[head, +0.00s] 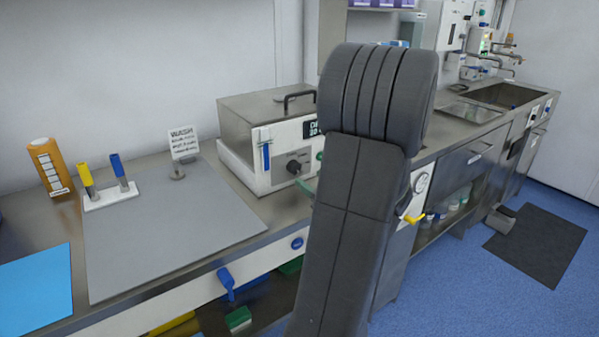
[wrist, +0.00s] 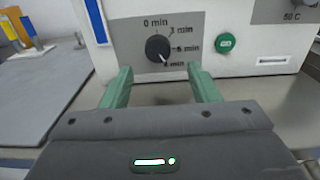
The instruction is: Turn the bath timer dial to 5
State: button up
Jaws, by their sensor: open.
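The bath timer dial is a round black knob (wrist: 157,49) on a grey panel of the white bath front in the wrist view. It also shows in the head view (head: 294,167). Minute labels run from 0 min at the top down its right side; some are blurred. A pale pointer mark on the knob faces the lower right, toward the lowest label, below the 5 min label (wrist: 188,48). My gripper (wrist: 158,72) is open, with its green fingers apart below and either side of the dial, apparently not touching it. In the head view my arm hides most of it.
A round green button (wrist: 226,43) is right of the dial. The steel bath lid (head: 260,105) has a dark handle.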

aim_at(296, 170)
jog(key=x, duration=0.6)
jog(key=shift+s+a, duration=0.1)
jog(key=c, duration=1)
jog(key=shift+o, duration=0.2)
